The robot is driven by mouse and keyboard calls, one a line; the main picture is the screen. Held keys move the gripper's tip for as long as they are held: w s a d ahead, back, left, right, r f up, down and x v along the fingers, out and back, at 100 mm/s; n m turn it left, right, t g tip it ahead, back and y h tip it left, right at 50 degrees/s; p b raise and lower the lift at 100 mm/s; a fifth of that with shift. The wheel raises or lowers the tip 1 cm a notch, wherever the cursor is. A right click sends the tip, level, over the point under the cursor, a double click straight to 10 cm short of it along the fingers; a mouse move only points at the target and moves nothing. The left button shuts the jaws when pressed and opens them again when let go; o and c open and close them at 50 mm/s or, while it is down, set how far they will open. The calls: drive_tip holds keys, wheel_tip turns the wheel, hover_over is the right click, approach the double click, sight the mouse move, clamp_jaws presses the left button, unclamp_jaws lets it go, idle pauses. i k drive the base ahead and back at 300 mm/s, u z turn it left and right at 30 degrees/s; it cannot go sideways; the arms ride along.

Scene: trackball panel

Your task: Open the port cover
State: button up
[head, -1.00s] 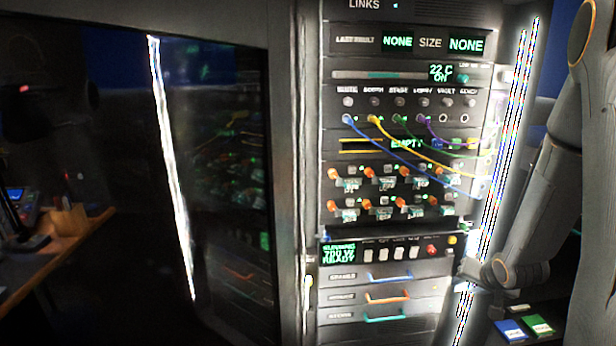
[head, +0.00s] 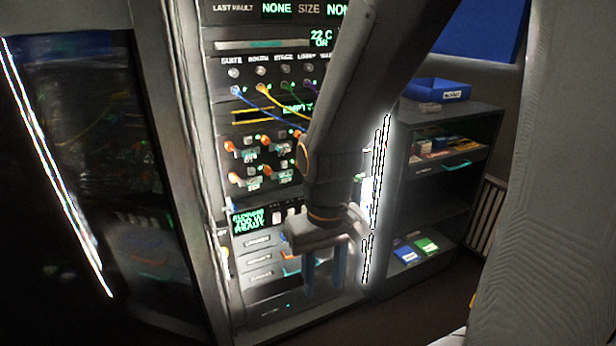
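I cannot pick out the port cover in the head view; it may be hidden or too small to tell. The equipment rack (head: 216,170) stands in the middle, with several rows of ports, switches and displays. Blue and yellow cables (head: 262,108) run from its upper port row, and orange knobs (head: 229,146) sit below. A green-lit display (head: 248,221) is lower down. My gripper (head: 325,290) hangs in front of the lower right of the rack, its two fingers pointing down and apart, with nothing visible between them. My arm hides the right side of the rack.
A glass cabinet door (head: 100,150) stands at the left. A dark shelf unit (head: 450,235) at the right holds a blue bin (head: 437,90) on top, with blue and green packets (head: 427,246) lower down. Dark floor lies between rack and shelf.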

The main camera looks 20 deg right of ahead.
sight(364, 200)
drive_tip(key=z, duration=0.45)
drive_tip(key=k, duration=1.05)
drive_tip(key=z, duration=1.45)
drive_tip(key=i, duration=0.7)
drive_tip(key=u, duration=0.9)
drive_tip(key=i, duration=0.5)
drive_tip(key=u, duration=0.55)
